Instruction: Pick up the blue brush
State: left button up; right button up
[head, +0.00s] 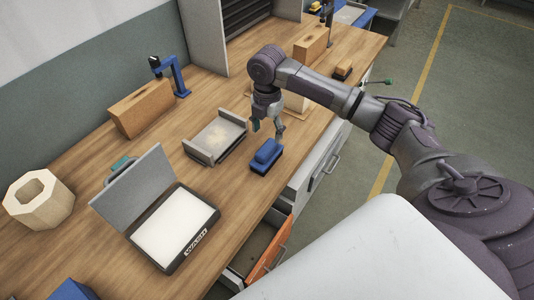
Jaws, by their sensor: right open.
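The blue brush (266,156) lies on the wooden workbench, near its front edge. My right gripper (267,132) is just behind and above the brush, pointing down. Its fingers are apart and nothing shows between them. A small gap seems to show between the fingertips and the brush, though I cannot tell the exact height. My left gripper is not in view.
A grey tray (217,141) sits left of the brush. An open case marked WASH (175,226), a hexagonal block (38,198) and a wooden block (141,107) stand further left. An orange-fronted drawer (268,258) is open below the bench edge.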

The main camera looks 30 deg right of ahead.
aim_at(267, 147)
jog(key=shift+f, duration=0.65)
jog(key=shift+s+a+f+p, duration=0.1)
jog(key=shift+s+f+p, duration=0.05)
jog(key=shift+f+p, duration=0.2)
jog(key=f, duration=0.1)
jog(key=f+p, duration=0.1)
jog(key=f, duration=0.1)
jog(key=shift+s+a+f, duration=0.25)
jog(key=shift+s, duration=0.1)
jog(key=shift+f, duration=0.5)
grip_shut()
